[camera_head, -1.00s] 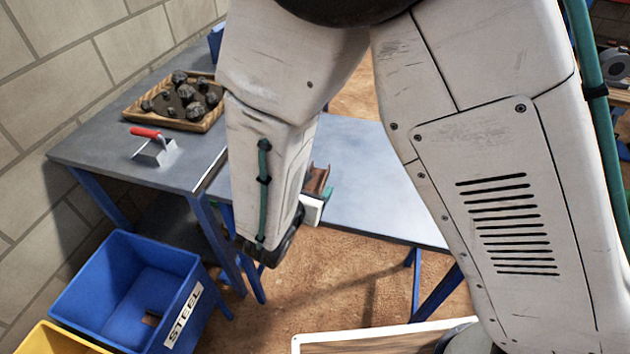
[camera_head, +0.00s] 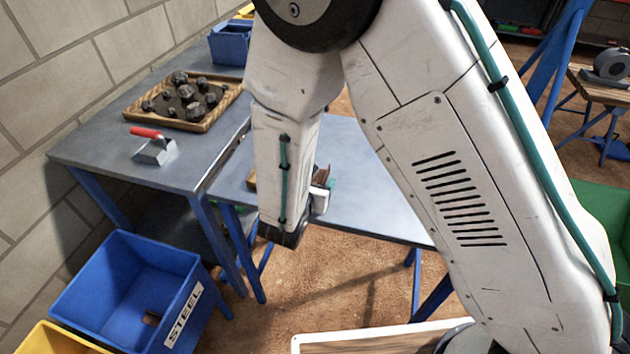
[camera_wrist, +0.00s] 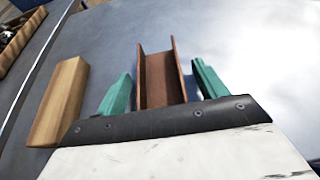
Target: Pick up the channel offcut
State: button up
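The channel offcut is a rust-brown U-shaped steel piece (camera_wrist: 162,80) lying on the grey table in the wrist view, its open side up. My gripper (camera_wrist: 163,88) has its two green fingers apart, one on each side of the channel, with a gap visible on both sides. In the head view a small brown part of the channel (camera_head: 323,173) shows just beyond my gripper (camera_head: 325,190). The rest of it is hidden by my arm.
A wooden block (camera_wrist: 60,102) lies left of the left finger. The grey table (camera_head: 375,195) is clear to the right. A blue STEEL bin (camera_head: 120,285) stands on the floor.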

jog(key=c, duration=1.2)
jog(key=shift+c, duration=0.2)
jog(key=shift+r, duration=0.2)
